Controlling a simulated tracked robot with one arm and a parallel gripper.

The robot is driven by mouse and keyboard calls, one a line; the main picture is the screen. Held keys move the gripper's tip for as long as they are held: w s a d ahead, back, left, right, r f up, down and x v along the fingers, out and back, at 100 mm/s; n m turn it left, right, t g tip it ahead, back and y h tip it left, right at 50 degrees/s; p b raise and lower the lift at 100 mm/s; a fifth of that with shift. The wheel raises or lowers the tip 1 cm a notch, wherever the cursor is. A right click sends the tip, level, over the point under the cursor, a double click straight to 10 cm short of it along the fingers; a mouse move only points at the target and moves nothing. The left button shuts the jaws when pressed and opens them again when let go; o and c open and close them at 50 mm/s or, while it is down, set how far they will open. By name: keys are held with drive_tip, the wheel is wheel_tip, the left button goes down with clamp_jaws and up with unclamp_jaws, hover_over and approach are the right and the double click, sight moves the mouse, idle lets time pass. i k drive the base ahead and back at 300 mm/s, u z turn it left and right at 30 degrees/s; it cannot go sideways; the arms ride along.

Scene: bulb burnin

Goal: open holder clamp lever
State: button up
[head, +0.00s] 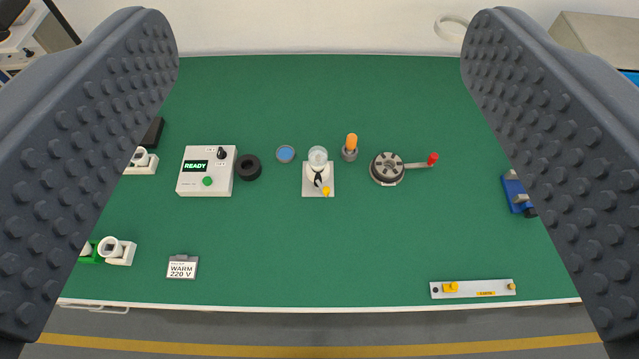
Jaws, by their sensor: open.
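My gripper (319,40) is open and empty, its two dark studded fingers wide apart at the left and right of the view. Near the middle of the green bench, a white holder (309,188) on a square plate carries a clear round glass piece (318,155). A short black lever piece (317,180) and a yellow knob (326,190) show at its front. To its right, a round dark chuck-like device (387,168) has a lever (418,164) with a red knob (433,159) pointing right. I cannot tell which lever is the holder clamp. Neither is touched.
Left of the holder are a blue disc (285,153), a black ring (248,167) and a white READY box (207,188). An orange-topped piece (351,145) stands close right. A WARM 220 V block (182,267) and a grey strip (472,289) lie near the front edge. The front middle is clear.

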sight(325, 190)
drive_tip(key=k, duration=1.15)
drive_tip(key=u, duration=0.5)
drive_tip(key=i, duration=2.1)
drive_tip(key=z, duration=0.55)
